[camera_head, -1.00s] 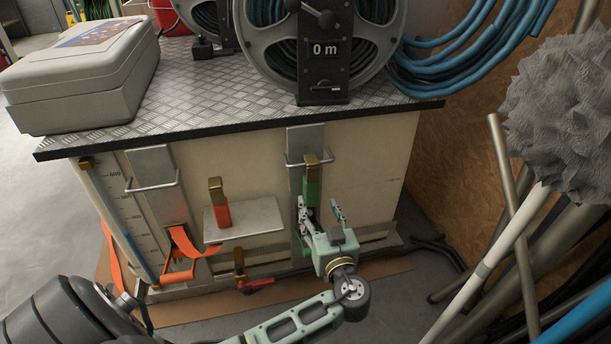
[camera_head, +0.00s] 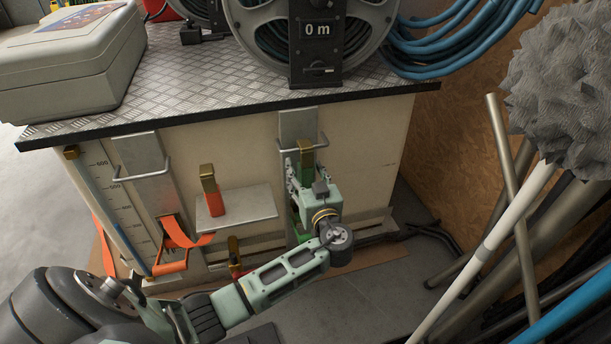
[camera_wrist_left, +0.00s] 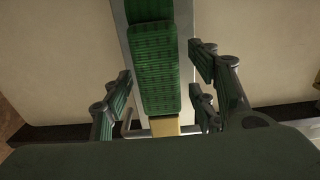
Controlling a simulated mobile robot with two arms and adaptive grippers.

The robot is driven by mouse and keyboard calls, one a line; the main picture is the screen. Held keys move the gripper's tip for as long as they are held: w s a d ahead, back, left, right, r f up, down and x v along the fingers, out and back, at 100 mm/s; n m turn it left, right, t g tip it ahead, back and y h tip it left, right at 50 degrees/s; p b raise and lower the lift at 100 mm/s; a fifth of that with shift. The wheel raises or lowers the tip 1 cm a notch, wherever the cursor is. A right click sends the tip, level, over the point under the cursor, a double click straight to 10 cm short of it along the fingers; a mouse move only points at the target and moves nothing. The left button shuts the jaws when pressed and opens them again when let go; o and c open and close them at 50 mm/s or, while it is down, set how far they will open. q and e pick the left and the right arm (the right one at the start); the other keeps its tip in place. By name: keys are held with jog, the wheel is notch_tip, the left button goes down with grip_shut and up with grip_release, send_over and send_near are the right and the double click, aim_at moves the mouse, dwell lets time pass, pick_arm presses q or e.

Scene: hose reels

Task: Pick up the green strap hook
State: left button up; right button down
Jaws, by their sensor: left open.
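The green strap hook has a brass end (camera_head: 306,147) and a green webbing strap. It hangs upright against a grey metal plate (camera_head: 297,124) on the front of the cream cabinet. My left gripper (camera_head: 305,172) is in front of it and covers most of its upper strap in the head view. In the left wrist view, the green strap (camera_wrist_left: 158,70) and brass end (camera_wrist_left: 165,126) lie between the open fingers of my left gripper (camera_wrist_left: 163,85). A gap shows on both sides of the strap. My right gripper is not in view.
A small shelf (camera_head: 240,210) left of my gripper has a red strap with a brass hook (camera_head: 209,185). An orange strap (camera_head: 178,238) hangs further left. The metal cabinet top (camera_head: 190,93) overhangs above. Pipes (camera_head: 520,230) lean at the right.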

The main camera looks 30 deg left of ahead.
pick_arm(q)
grip_shut()
dwell(0.3)
